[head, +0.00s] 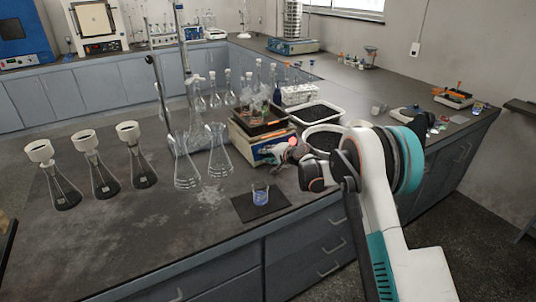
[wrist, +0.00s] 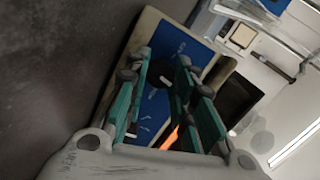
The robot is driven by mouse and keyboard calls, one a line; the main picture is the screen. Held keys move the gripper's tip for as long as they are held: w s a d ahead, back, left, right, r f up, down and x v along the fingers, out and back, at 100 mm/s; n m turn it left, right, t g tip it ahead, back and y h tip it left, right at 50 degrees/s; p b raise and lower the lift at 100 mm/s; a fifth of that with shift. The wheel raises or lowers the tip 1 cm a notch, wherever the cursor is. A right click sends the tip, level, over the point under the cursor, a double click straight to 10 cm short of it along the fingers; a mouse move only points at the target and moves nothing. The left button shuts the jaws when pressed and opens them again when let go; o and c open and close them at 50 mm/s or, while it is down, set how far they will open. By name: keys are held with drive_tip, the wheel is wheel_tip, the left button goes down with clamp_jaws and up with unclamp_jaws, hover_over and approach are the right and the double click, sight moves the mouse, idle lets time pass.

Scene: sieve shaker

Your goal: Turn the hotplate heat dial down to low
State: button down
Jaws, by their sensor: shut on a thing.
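The hotplate (head: 250,150) is a cream unit with a blue front panel, standing on the dark bench in the head view. Its blue panel (wrist: 185,45) fills the middle of the wrist view, tilted. The dark round heat dial (wrist: 160,75) is on that panel, between my green fingers. My gripper (wrist: 164,64) is shut on the dial, its fingertips at either side of it. In the head view my gripper (head: 270,155) reaches the hotplate's front from the right. The dial is hidden there, and its setting cannot be read.
Glass flasks (head: 219,158) stand close left of the hotplate. Trays of dark grains (head: 323,136) lie behind my arm.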

drive_tip(key=n, duration=0.6)
drive_tip(key=shift+a+h+p, duration=0.1)
drive_tip(key=shift+h+p, duration=0.25)
drive_tip(key=shift+h, duration=0.05)
drive_tip(key=shift+n, duration=0.3)
drive_tip(key=c, duration=1.3)
unclamp_jaws()
drive_tip(key=shift+c, duration=0.2)
drive_tip(key=shift+s+r, duration=0.1)
drive_tip(key=v, duration=1.2)
